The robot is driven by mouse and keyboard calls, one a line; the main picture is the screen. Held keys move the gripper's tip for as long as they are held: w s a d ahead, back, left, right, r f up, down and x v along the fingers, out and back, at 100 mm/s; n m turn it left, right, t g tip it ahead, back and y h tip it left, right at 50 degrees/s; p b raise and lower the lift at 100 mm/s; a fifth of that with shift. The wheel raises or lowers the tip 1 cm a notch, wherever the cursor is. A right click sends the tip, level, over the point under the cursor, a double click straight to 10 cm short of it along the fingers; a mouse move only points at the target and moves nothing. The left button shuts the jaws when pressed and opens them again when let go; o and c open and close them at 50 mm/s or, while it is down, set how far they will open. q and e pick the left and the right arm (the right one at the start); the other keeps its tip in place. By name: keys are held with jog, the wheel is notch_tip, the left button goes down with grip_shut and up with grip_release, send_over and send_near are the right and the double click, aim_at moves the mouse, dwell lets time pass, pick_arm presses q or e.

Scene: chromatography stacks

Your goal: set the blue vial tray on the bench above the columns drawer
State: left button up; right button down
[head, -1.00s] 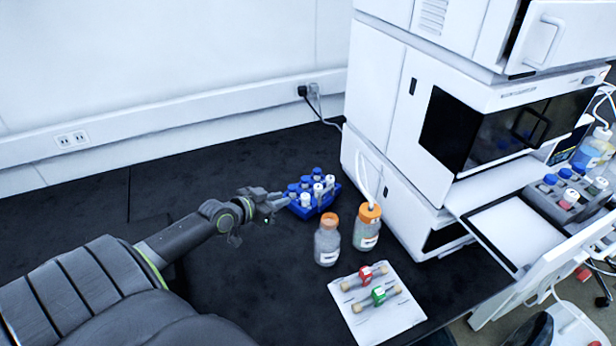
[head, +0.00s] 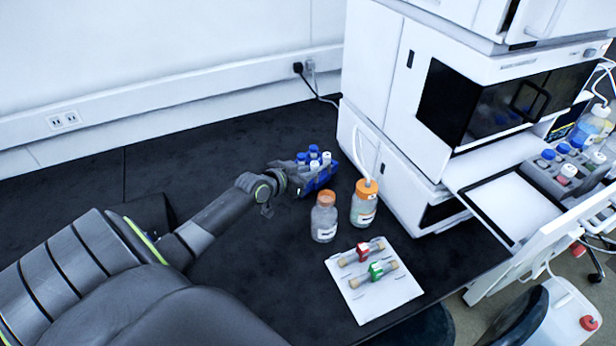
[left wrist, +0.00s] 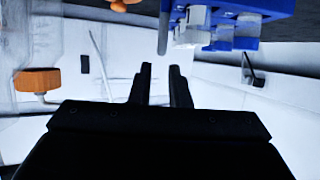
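The blue vial tray (head: 322,180), holding several white and blue-capped vials, stands on the black bench left of the white instrument stack. My left gripper (head: 306,183) is at its near left side and hides part of it. In the left wrist view, my left gripper's fingers (left wrist: 160,75) are apart with nothing between them. The tray (left wrist: 275,6) shows there at the upper right, off to the side of the fingertips. Contact with the tray cannot be made out. My right gripper is not in view. I cannot make out which front is the columns drawer.
Two orange-capped bottles (head: 324,222) (head: 363,207) stand close in front of the tray. A white mat (head: 396,293) with two clipped tubes lies nearer the bench edge. The instrument stack (head: 385,165) rises behind on the right. The bench (head: 80,195) is clear at left.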

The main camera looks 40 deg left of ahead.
aim_at(320, 168)
pick_arm(q)
jog(key=shift+b+x, duration=0.35)
jog(key=shift+x, duration=0.6)
jog(key=b+x, duration=0.3)
jog(key=shift+w+f, duration=0.25)
jog(key=shift+w, duration=0.1)
jog(key=shift+w+f+b, duration=0.15)
jog(key=shift+w+b, duration=0.15)
jog(key=shift+w, duration=0.2)
grip_shut()
